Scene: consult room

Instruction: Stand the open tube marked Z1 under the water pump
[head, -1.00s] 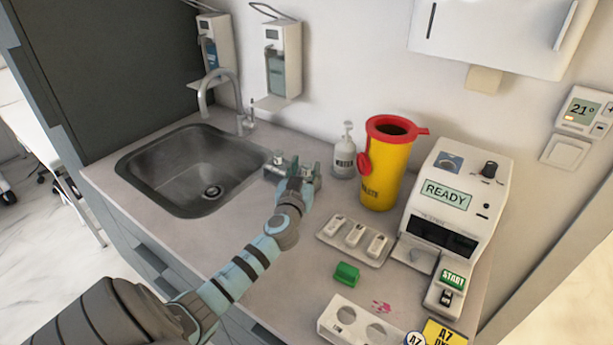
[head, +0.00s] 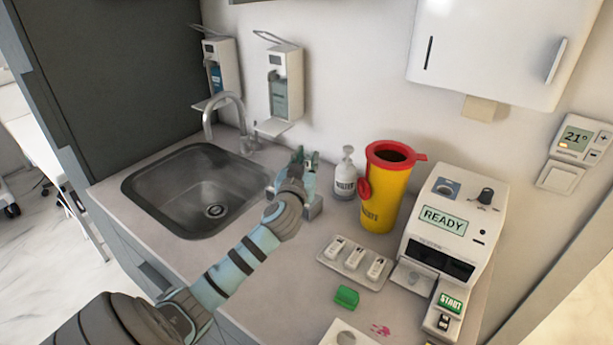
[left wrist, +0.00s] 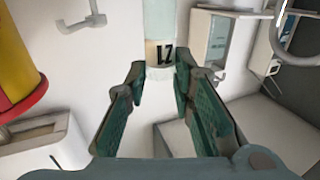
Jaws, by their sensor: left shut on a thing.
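My left gripper (head: 302,165) is shut on the Z1 tube, seen in the left wrist view as a clear tube (left wrist: 162,18) with a pale band marked Z1. The mark reads upside down there, between the green fingertips (left wrist: 160,82). In the head view the tube is mostly hidden by the gripper. The water pump (head: 345,180) is a white bottle with a pump head, standing just right of the gripper. The tube is left of the pump, not under its spout. My right gripper is not in view.
A grey rack (head: 313,207) stands below my gripper, partly hidden. The sink (head: 175,195) is left. A yellow waste bin (head: 384,200) with a red rim stands right of the pump. A cassette tray (head: 345,270), a green block (head: 347,296) and a READY machine (head: 455,220) are nearer right.

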